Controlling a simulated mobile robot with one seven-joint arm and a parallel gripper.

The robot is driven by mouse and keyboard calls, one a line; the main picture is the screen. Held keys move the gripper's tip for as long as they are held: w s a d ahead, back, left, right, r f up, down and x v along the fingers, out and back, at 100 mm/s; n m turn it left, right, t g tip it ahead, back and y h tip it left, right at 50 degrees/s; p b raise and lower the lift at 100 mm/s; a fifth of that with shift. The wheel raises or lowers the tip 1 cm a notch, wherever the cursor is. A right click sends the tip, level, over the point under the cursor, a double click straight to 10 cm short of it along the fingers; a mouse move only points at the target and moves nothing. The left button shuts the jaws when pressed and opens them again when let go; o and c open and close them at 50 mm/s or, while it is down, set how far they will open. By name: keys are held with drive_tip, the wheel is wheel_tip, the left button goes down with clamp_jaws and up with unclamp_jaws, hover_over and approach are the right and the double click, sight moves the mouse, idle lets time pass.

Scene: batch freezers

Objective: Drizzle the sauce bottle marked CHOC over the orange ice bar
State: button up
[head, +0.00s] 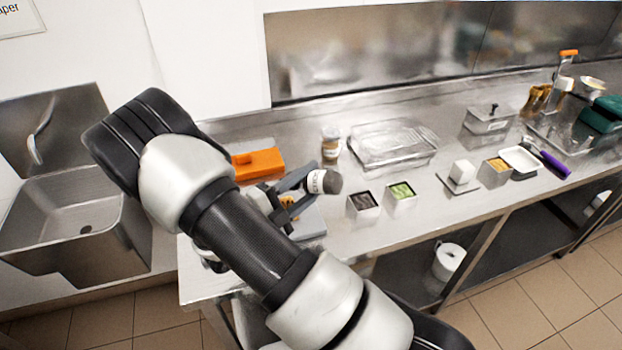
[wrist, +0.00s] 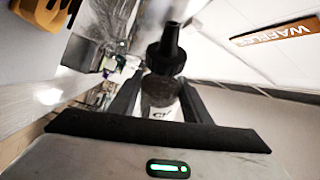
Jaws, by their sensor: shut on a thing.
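My gripper (head: 300,187) is shut on a sauce bottle (head: 318,182) with a white label and a dark end, held tilted well over above the left part of the counter. In the wrist view the bottle (wrist: 160,92) shows between the fingers, with a black cone nozzle and a label whose letters are only partly readable, starting like "CH". A small orange patch (head: 288,201) shows behind the gripper over a pale grey tray or board (head: 308,224); it may be the orange ice bar, but my gripper and arm hide most of it. No sauce is visible.
An orange block-like object (head: 258,164) lies left of the gripper. A capped jar (head: 331,143), a clear lidded tray (head: 392,145) and small tubs with dark (head: 363,201) and green (head: 400,194) contents stand nearby. A sink (head: 80,215) is at far left. The counter's front middle is clear.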

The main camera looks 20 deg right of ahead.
drive_tip(key=shift+r+m+g+y+p, duration=0.45)
drive_tip(key=shift+r+m+p, duration=0.55)
drive_tip(key=shift+m+p, duration=0.4)
drive_tip(key=shift+r+m+g+y+p, duration=0.25)
drive_tip(key=shift+m+p, duration=0.15)
drive_tip(key=shift+m, duration=0.5)
wheel_tip(320, 180, up, 3)
drive_tip(key=m+y, duration=0.1)
drive_tip(key=m, duration=0.2)
drive_tip(key=shift+m+y, duration=0.3)
drive_tip(key=shift+y, duration=0.1)
wheel_tip(320, 180, up, 2)
drive_tip(key=m+y, duration=0.1)
drive_tip(key=m, duration=0.2)
drive_tip(key=shift+r+m+y, duration=0.25)
drive_tip(key=shift+m+y, duration=0.05)
drive_tip(key=shift+y, duration=0.1)
drive_tip(key=shift+t, duration=0.4)
